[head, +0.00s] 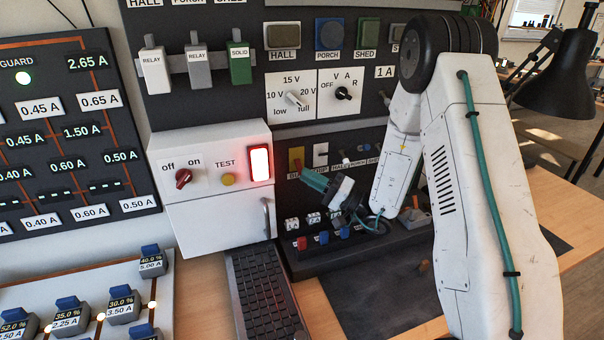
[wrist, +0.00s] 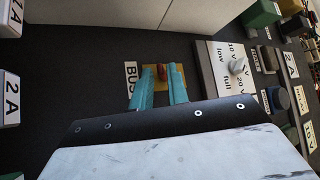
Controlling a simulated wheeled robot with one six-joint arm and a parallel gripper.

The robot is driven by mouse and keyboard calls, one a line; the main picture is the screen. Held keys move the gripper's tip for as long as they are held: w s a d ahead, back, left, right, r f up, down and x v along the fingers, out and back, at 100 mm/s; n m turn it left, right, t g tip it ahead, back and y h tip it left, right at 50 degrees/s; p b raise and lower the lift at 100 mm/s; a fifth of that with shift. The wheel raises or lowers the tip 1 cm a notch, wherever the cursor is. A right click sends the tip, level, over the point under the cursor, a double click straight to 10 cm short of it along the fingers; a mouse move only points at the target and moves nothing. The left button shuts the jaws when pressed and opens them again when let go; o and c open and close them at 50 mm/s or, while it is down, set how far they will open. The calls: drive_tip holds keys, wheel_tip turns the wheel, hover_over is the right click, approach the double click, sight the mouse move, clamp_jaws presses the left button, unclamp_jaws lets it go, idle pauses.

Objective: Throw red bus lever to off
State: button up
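The red bus lever (wrist: 162,70) sits on a yellow plate (wrist: 153,71) beside a BUS label (wrist: 131,80) in the wrist view. In the head view the yellow plate (head: 296,157) shows on the dark panel; the lever itself is hard to make out there. My gripper (wrist: 161,76) has two teal fingers, spread apart, with their tips at the plate and the lever between or just beyond them. Whether a finger touches the lever I cannot tell. In the head view my gripper (head: 308,178) reaches the panel just below the plate and partly covers the BUS label.
A white box with a red off/on knob (head: 183,178) and a lit switch (head: 260,163) stands left of the lever. Small coloured terminals (head: 320,238) lie below, near a keyboard (head: 262,290).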

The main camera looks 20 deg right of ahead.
drive_tip(key=s+d, duration=0.7)
drive_tip(key=d, duration=0.2)
drive_tip(key=shift+s, duration=0.4)
drive_tip(key=s+a+r+g+h, duration=0.1)
drive_tip(key=s+a+g, duration=0.4)
drive_tip(key=s+g, duration=0.3)
drive_tip(key=s+a+g+h, duration=0.1)
drive_tip(key=s+a+g, duration=0.4)
drive_tip(key=s+g, duration=0.3)
drive_tip(key=s+d+r+n+t+h, duration=0.2)
drive_tip(key=s+r+n+h, duration=0.1)
drive_tip(key=s+r+h, duration=0.8)
drive_tip(key=s+h, duration=0.1)
drive_tip(key=h, duration=0.2)
drive_tip(key=shift+s+r+n+t+h, duration=0.2)
drive_tip(key=shift+r+n+t+h, duration=0.15)
drive_tip(key=shift+n+t+h, duration=0.05)
